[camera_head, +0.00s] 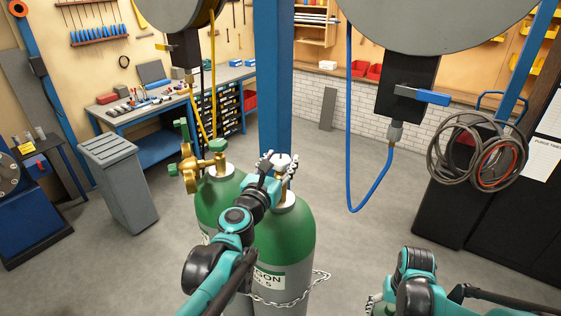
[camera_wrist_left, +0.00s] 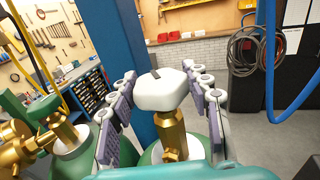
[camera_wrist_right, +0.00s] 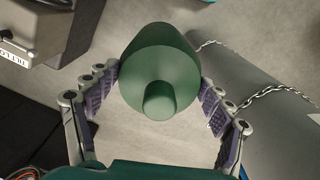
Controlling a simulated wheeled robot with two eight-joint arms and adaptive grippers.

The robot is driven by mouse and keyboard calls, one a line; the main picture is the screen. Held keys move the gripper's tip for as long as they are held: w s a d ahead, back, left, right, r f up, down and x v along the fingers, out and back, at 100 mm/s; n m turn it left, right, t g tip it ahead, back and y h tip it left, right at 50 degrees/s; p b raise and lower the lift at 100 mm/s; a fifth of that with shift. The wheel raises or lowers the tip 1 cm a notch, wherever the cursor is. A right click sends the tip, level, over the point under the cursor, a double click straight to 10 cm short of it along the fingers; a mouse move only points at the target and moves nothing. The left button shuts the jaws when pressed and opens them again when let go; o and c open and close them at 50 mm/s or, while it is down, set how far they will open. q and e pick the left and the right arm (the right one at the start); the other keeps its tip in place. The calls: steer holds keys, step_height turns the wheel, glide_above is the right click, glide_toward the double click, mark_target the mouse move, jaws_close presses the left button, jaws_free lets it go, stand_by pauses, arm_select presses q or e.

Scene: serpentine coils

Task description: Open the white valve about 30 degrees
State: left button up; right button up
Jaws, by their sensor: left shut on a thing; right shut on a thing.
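The white valve (camera_head: 282,158) is a rounded white knob on a brass stem, on top of the right-hand green and grey gas cylinder (camera_head: 290,235). In the left wrist view the white valve (camera_wrist_left: 161,90) shows a dark mark on its top. My left gripper (camera_head: 279,165) is shut on the knob, with one finger on each side of it. My right gripper (camera_wrist_right: 160,88) is shut on a dark green, round, stepped object (camera_wrist_right: 158,62), low at the right in the head view, away from the valve.
A second cylinder (camera_head: 208,200) with a brass regulator (camera_head: 190,170) and green knobs stands close on the left. A chain (camera_head: 290,302) runs round the cylinders. A blue hose (camera_head: 349,120) hangs at the right. A grey bin (camera_head: 120,185) stands at the left.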

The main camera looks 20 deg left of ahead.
arm_select(q)
steer(key=o, duration=1.2)
steer(key=s, duration=0.8)
steer(key=s+a, duration=0.1)
steer(key=s, duration=0.3)
steer(key=shift+w, duration=0.1)
